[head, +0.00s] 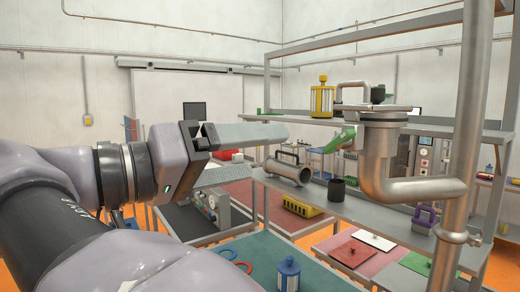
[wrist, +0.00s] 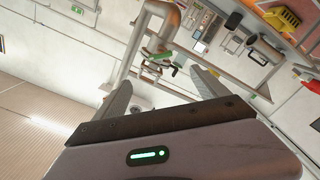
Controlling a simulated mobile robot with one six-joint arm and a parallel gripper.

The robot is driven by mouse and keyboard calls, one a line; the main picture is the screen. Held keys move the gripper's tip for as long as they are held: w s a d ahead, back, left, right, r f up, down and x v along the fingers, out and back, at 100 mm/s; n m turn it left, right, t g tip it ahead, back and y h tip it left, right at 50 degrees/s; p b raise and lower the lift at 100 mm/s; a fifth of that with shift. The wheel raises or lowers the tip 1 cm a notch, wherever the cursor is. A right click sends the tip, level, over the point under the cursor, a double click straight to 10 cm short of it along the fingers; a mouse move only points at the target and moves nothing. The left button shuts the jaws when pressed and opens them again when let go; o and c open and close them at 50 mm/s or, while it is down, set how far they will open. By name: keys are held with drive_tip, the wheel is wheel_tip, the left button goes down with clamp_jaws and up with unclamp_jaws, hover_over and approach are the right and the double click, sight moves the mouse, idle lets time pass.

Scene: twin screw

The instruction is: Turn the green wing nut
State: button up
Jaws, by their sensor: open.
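A green wing nut (head: 340,141) sticks out to the left of the flange on the metal pipe fitting (head: 382,150) in the head view. A green part also shows near the pipe in the wrist view (wrist: 158,56), small and partly covered by dark bars. My gripper (head: 286,131) is left of the wing nut in the head view, pointing towards it and apart from it. In the wrist view its two fingers are spread (wrist: 163,90), with nothing held between them. One finger mostly hides the other in the head view.
A vertical pipe (head: 465,130) stands right of the fitting. A yellow canister (head: 322,101) stands on the rear shelf. A metal tube (head: 290,172) and a black cup (head: 337,189) are on the bench below. A blue bottle (head: 288,273) stands on the front table.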

drive_tip(key=shift+c, duration=0.6)
drive_tip(key=n+p, duration=0.2)
drive_tip(key=r+n+p, duration=0.1)
drive_tip(key=n+p, duration=0.1)
drive_tip(key=r+n+p, duration=0.1)
drive_tip(key=n+p, duration=0.1)
drive_tip(key=p, duration=0.1)
drive_tip(key=shift+w+a+r, duration=0.1)
drive_tip(key=shift+w+a, duration=0.2)
drive_tip(key=shift+w, duration=0.05)
drive_tip(key=c, duration=0.8)
drive_tip(key=n+p, duration=0.3)
drive_tip(key=n, duration=0.1)
drive_tip(key=shift+r+n+p, duration=0.1)
drive_tip(key=shift+n+p, duration=0.3)
drive_tip(key=shift+c, duration=0.8)
drive_tip(key=n+p, duration=0.2)
drive_tip(key=n, duration=0.5)
approach(334, 144)
drive_tip(key=x, duration=0.9)
drive_tip(key=shift+w+d, duration=0.25)
drive_tip(key=shift+d, duration=0.05)
clamp_jaws()
